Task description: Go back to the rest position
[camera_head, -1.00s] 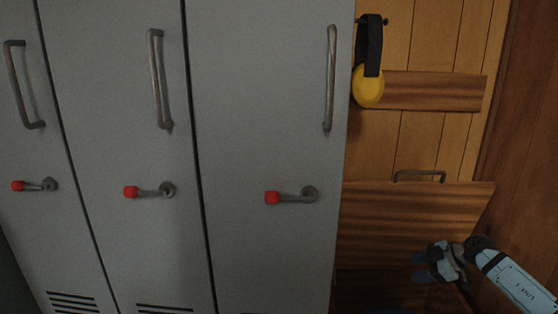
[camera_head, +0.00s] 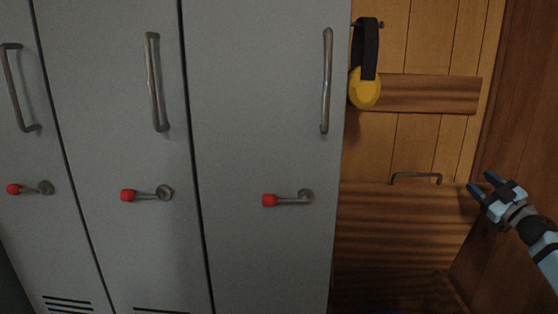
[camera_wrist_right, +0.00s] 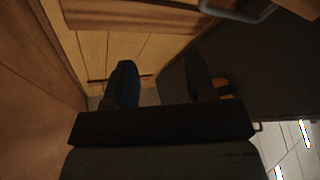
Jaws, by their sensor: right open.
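My right gripper (camera_head: 481,187) is at the right of the head view, beside the right end of the wooden drawer front (camera_head: 400,225). Its two fingers are apart with nothing between them. In the right wrist view the two dark fingers of the gripper (camera_wrist_right: 165,85) also stand apart and empty. My left gripper is not in view.
Grey lockers (camera_head: 265,110) with bar handles and red-tipped levers (camera_head: 270,200) fill the left and middle. A dark wooden wall (camera_head: 525,120) closes off the right.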

